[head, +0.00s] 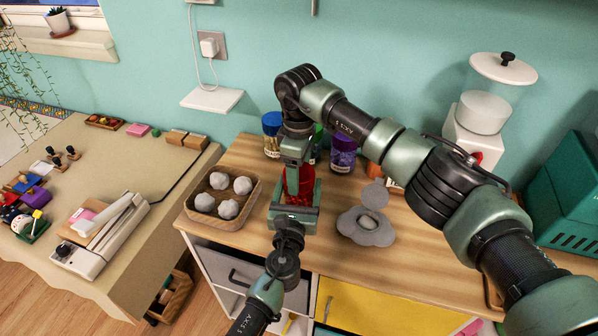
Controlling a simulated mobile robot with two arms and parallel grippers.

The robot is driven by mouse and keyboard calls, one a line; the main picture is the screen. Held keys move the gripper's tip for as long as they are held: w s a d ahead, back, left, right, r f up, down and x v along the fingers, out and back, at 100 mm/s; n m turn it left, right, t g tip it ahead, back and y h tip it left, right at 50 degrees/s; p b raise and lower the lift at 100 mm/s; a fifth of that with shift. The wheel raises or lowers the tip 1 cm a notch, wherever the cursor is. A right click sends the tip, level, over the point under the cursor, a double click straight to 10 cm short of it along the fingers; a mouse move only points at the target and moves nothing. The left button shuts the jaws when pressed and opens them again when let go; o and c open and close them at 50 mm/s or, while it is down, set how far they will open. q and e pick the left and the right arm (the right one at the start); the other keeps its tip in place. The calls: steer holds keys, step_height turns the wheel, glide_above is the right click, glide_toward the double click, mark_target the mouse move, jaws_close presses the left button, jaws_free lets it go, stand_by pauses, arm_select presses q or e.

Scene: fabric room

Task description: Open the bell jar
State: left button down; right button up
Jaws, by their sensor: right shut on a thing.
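A red, jar-like thing (306,183), which I take for the bell jar, stands on the wooden counter among my two grippers. Most of it is hidden, so I cannot tell whether its lid is on. My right gripper (293,186) reaches down from above and is shut at the red thing; the exact contact is hidden. My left gripper (297,199) comes from the front, low at the same thing, with a green finger showing on either side. I cannot tell whether it touches the thing.
A wooden tray (189,212) with several pale balls stands left of the grippers. A grey flower-shaped piece (366,236) lies to the right. A blue-lidded jar (270,147) and a purple jar (343,155) stand behind. A white dispenser (484,112) stands at the back right.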

steer(key=n, duration=1.8)
steer(key=shift+r, duration=0.1)
steer(key=n, duration=0.4)
steer(key=shift+n, duration=0.3)
steer(key=n, duration=0.3)
steer(key=shift+w+n, duration=0.1)
steer(key=shift+n, duration=0.3)
steer(key=n, duration=2.7)
steer(key=shift+r+n, duration=0.1)
steer(key=shift+n, duration=0.2)
steer(key=shift+d, duration=0.1)
